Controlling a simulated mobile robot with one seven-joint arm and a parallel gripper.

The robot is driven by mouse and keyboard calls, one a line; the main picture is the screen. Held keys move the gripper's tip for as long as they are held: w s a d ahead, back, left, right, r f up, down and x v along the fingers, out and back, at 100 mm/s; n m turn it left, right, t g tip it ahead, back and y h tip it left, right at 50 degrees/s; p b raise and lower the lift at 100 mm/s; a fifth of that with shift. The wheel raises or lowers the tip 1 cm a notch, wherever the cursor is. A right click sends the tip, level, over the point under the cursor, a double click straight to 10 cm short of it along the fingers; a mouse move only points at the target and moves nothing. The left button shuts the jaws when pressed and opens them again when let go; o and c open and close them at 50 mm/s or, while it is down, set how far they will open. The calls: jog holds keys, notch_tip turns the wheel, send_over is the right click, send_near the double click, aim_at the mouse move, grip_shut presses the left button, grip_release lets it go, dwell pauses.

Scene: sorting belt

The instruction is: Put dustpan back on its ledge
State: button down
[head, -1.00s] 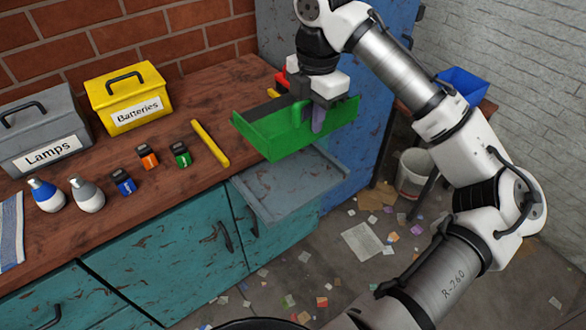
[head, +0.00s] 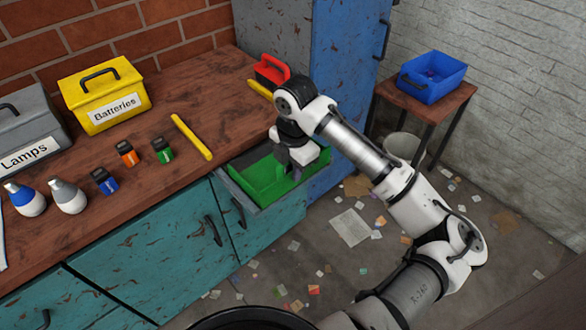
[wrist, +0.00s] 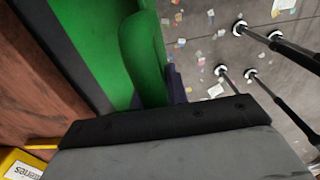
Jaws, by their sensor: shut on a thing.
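In the wrist view the green dustpan (wrist: 92,40) fills the upper left, with a rounded green part and a dark purple piece (wrist: 177,85) by the jaw.
The wooden worktop (head: 140,190) holds a yellow Batteries box (head: 105,95), a grey Lamps box (head: 30,130), bulbs, small batteries, yellow bars and a red container (head: 270,70). A blue cabinet (head: 345,60) stands behind. A blue bin (head: 435,75) sits on a stool. Litter covers the floor.

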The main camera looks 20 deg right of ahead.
jog(key=shift+f, duration=0.3)
jog(key=c, duration=1.4)
grip_release()
jog(key=r, duration=1.2)
jog(key=shift+s, duration=0.25)
